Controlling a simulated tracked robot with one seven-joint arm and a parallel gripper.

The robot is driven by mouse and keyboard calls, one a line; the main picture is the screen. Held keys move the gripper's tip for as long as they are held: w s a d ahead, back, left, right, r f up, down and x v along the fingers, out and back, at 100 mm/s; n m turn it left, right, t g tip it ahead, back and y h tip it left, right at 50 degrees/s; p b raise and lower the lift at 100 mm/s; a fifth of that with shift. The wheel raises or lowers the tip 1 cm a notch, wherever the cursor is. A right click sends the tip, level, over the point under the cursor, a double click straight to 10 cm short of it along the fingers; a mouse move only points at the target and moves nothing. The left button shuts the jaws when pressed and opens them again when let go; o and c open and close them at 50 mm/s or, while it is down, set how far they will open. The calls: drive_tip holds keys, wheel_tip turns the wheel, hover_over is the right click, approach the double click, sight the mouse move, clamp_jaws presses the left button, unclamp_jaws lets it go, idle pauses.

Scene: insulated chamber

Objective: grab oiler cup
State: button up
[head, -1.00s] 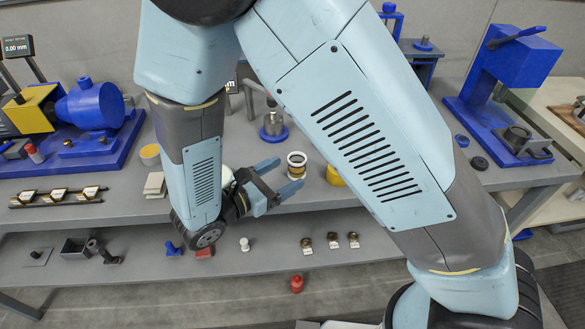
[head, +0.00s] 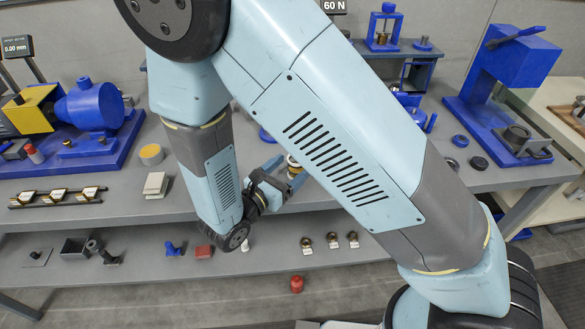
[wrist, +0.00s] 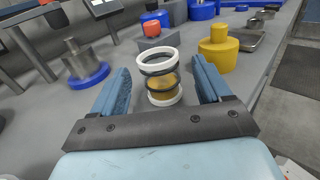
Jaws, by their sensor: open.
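The oiler cup appears to be the small clear cylinder with white end rings, dark bands and amber contents. It stands upright on the bench in the wrist view (wrist: 162,78). In the head view the oiler cup (head: 292,161) is mostly hidden by a finger. My gripper (head: 287,174) is open at the bench's front edge. In the wrist view my gripper's two blue fingers (wrist: 161,72) stand on either side of the cup, with visible gaps on both sides.
A yellow knobbed cylinder (wrist: 218,50) stands close beyond the right finger. A metal post on a blue base (wrist: 84,65) stands to the left. A red-topped part on a grey block (wrist: 152,28) is behind the cup.

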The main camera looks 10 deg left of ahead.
drive_tip(key=shift+r+x, duration=0.15)
drive_tip(key=shift+x, duration=1.15)
drive_tip(key=shift+r+x, duration=0.1)
drive_tip(key=shift+x, duration=1.25)
drive_tip(key=c, duration=1.3)
drive_tip(key=shift+o, duration=0.2)
drive_tip(key=shift+r, duration=0.1)
